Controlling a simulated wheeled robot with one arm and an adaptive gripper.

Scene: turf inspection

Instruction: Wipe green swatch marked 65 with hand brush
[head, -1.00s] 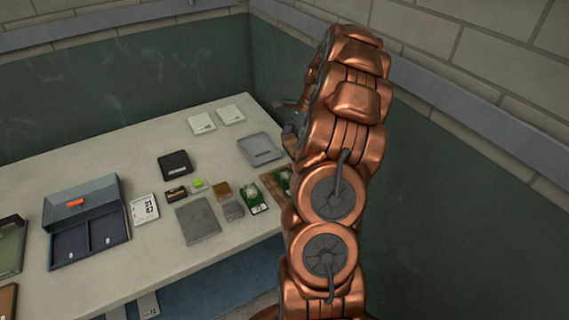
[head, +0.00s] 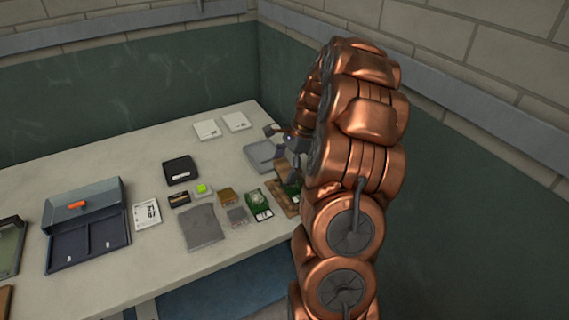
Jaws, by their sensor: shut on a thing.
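My gripper (head: 291,158) is at the right end of the table, partly behind my copper arm. It is low over a brown board. It is shut on what looks like the hand brush (head: 272,130), small and partly hidden, sticking out to the left. A green swatch (head: 254,198) with a white label lies on the table to the left of the board. Another green swatch (head: 291,190) lies on the brown board (head: 282,200), partly hidden by the gripper and arm. The numbers are too small to read, so I cannot tell which one is 65.
A grey tray (head: 258,156) lies behind the gripper. A grey slab (head: 202,229), a black box (head: 180,171), several small blocks and a printed card (head: 147,214) lie to the left. An open blue-grey case (head: 84,250) stands further left. A wall is close on the right.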

